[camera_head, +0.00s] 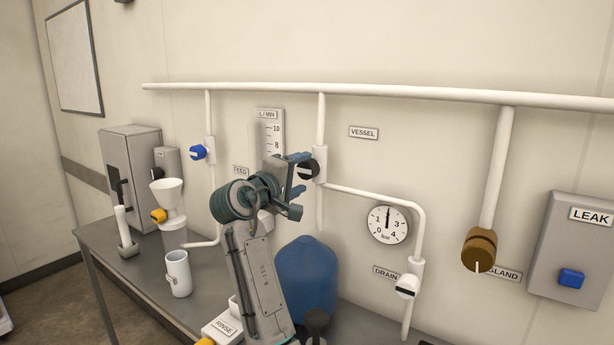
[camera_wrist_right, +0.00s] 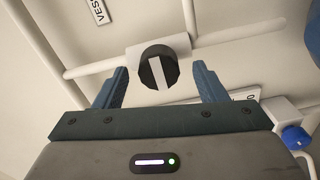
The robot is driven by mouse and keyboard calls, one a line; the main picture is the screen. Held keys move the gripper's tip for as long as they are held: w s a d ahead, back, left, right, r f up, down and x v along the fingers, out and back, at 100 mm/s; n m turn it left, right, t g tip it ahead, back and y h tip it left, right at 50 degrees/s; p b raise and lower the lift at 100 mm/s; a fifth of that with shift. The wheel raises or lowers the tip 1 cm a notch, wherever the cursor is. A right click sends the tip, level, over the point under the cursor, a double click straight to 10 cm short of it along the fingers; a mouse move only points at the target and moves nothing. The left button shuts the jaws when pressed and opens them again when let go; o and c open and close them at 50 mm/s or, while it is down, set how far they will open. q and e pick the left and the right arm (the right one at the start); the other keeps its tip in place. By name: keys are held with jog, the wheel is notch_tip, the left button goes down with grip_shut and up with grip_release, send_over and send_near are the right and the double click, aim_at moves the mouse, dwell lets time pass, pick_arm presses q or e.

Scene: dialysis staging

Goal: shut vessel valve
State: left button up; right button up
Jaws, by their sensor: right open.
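The vessel valve is a black round knob (camera_head: 308,170) with a white bar, on a white pipe fitting left of and below the VESSEL label (camera_head: 363,132). In the right wrist view the knob (camera_wrist_right: 158,70) sits between and beyond my fingertips. My right gripper (camera_head: 300,176) is open and empty, one finger on either side of the knob's line, with no contact that I can make out. The gripper hides part of the knob in the head view. My left gripper is not in view.
A blue vessel (camera_head: 306,275) stands below. A blue valve knob (camera_head: 198,152), a funnel (camera_head: 168,196) and a mug (camera_head: 178,272) are to the left.

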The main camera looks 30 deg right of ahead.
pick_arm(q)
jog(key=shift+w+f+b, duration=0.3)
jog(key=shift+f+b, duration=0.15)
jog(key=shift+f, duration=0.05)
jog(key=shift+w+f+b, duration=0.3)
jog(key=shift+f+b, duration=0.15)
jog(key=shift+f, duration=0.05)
pick_arm(e)
jog(key=v, duration=0.7)
jog(key=shift+a, duration=0.25)
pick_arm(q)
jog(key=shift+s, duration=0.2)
